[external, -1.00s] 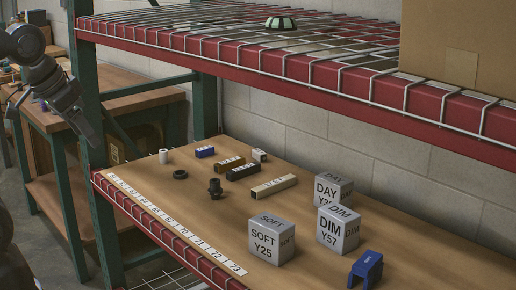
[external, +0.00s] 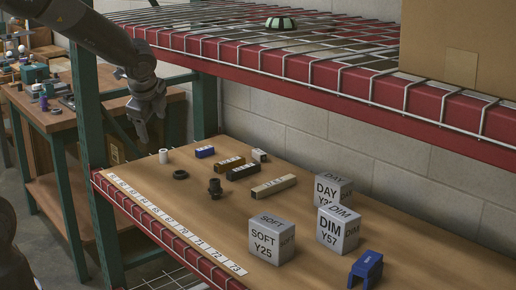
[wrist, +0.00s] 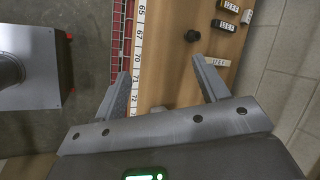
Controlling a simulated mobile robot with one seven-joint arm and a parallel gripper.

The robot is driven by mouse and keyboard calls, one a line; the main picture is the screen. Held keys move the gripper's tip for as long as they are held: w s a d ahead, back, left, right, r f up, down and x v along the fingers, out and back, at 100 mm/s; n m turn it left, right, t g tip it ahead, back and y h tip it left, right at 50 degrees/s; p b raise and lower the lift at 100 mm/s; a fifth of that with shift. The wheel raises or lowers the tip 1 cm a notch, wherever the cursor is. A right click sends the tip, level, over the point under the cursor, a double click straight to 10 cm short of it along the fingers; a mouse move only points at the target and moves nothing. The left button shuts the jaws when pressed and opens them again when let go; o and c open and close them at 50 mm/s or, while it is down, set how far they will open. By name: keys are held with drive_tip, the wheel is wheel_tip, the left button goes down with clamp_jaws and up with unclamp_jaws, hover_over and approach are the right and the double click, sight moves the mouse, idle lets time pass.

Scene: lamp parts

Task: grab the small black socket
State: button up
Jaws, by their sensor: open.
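The small black socket (external: 215,188) stands upright on the wooden shelf, a stepped dark cylinder. A dark round piece that looks like it (wrist: 192,36) shows in the wrist view, beyond the tip of the right finger. A flat black ring (external: 180,174) lies behind and left of it in the external view. My gripper (external: 142,134) hangs above the left end of the shelf, left of the socket and apart from it. In the wrist view my gripper (wrist: 160,68) has its two fingers spread wide, with no part gripped.
A white cylinder (external: 163,156) and several small blocks, one of them blue (external: 205,152), stand behind the socket. Grey labelled cubes (external: 271,240) and a blue bracket (external: 366,268) are to the right. A wire upper shelf (external: 300,60) overhangs. A green post (external: 88,110) is close by.

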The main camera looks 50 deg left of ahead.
drive_tip(key=w+a+f+m+h, duration=0.1)
drive_tip(key=w+a+f+m, duration=0.75)
drive_tip(key=w+f, duration=0.45)
drive_tip(key=m+h, duration=0.2)
drive_tip(key=m, duration=0.8)
approach(215, 184)
drive_tip(key=a, duration=0.2)
drive_tip(key=shift+g, duration=0.4)
drive_tip(key=x, duration=0.5)
drive_tip(key=shift+w+d+f, duration=0.25)
drive_tip(key=shift+w+f, duration=0.05)
drive_tip(key=shift+w, duration=0.15)
drive_tip(key=shift+w+x, duration=0.15)
drive_tip(key=shift+x, duration=1.2)
drive_tip(key=shift+w+x, duration=0.1)
drive_tip(key=shift+x, duration=1.25)
drive_tip(key=shift+d, duration=0.2)
drive_tip(key=shift+r, duration=0.1)
drive_tip(key=c, duration=1.1)
